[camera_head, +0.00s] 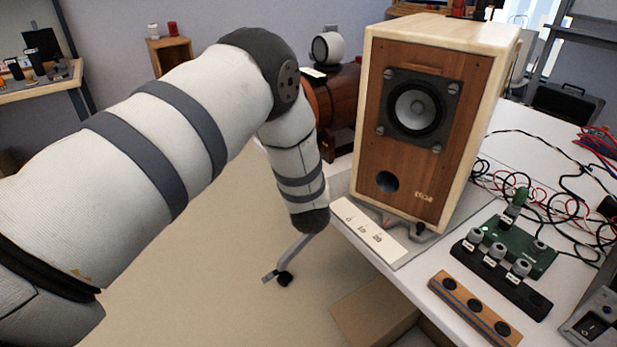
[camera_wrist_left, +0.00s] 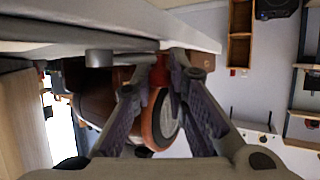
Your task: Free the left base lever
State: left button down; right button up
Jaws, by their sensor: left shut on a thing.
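The wooden loudspeaker (camera_head: 449,150) stands upright on a grey plate at the table's left edge, its driver and round port facing me. My left arm reaches in from the left and ends low beside the speaker's left side; its fingers are hidden in the head view. In the left wrist view, the left gripper (camera_wrist_left: 155,76) has its two purple-padded fingers around a small red piece (camera_wrist_left: 158,72), which looks like the left base lever. The lever is mostly hidden between the fingers. My right gripper is not in view.
A white marked strip (camera_head: 368,231) lies before the speaker. A green circuit board (camera_head: 520,245), a black block with grey knobs (camera_head: 500,275) and a wooden strip with dark holes (camera_head: 473,308) sit to the right. Loose cables lie behind them.

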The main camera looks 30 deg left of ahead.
pick_arm(q)
jog(key=shift+s+d+f+n+g+y+b, duration=0.1)
jog(key=shift+s+d+n+g+y+b, duration=0.25)
jog(key=shift+n+g+y, duration=0.5)
jog(key=shift+s+d+n+g+y+b, duration=0.1)
jog(key=shift+s+n+g+y+b, duration=0.2)
jog(key=shift+n+g+y+b, duration=0.5)
jog(key=shift+s+d+f+n+g+y+b, duration=0.1)
jog(key=shift+s+d+n+g+y, duration=0.35)
jog(key=shift+n+g, duration=0.65)
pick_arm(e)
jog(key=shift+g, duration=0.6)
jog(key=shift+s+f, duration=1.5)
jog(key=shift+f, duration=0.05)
pick_arm(q)
jog(key=shift+w+a+r+n, duration=0.15)
jog(key=shift+a+n, duration=0.05)
jog(key=shift+n, duration=0.05)
jog(key=c, duration=1.6)
grip_release()
jog(key=shift+o, duration=0.2)
jog(key=v, duration=1.2)
